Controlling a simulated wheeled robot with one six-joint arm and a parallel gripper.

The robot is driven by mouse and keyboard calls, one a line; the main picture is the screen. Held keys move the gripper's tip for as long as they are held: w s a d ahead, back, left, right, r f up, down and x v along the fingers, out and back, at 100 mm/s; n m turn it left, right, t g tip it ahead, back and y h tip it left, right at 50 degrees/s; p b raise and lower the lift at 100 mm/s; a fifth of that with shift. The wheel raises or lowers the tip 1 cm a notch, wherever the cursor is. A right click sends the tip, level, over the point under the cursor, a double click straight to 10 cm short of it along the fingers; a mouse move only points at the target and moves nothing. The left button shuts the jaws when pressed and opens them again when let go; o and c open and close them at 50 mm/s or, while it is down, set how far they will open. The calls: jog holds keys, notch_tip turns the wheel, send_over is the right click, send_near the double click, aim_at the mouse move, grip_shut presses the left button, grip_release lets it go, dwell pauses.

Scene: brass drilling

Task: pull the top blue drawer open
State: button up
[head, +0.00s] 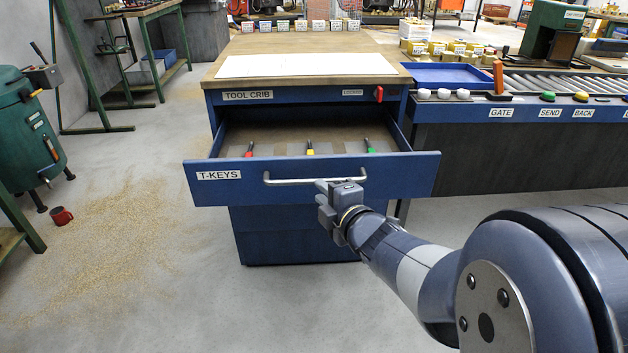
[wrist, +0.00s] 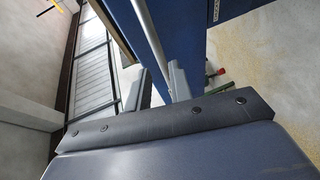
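The top blue drawer (head: 225,190), labelled T-KEYS, stands well out from the cabinet, its inside showing. A pale bar handle (head: 290,182) runs across its front. My gripper (head: 328,186) is at the right part of the handle. In the wrist view the handle bar (wrist: 152,35) runs down between the two fingers of my gripper (wrist: 162,85). It lies close to the right finger, with a gap to the left one, so the fingers look open around it. The exact contact is hard to see.
Three T-keys with red (head: 249,150), yellow (head: 310,149) and green (head: 370,147) ends lie in the drawer. A roller conveyor (head: 560,84) is at right. Floor before the drawer is clear.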

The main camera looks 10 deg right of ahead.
aim_at(311, 183)
jog(key=v, duration=0.3)
jog(key=shift+s+p, duration=0.35)
jog(key=shift+p, duration=0.05)
jog(key=shift+b+x, duration=1.55)
jog(key=shift+x, duration=3.95)
jog(key=shift+d+r, duration=0.1)
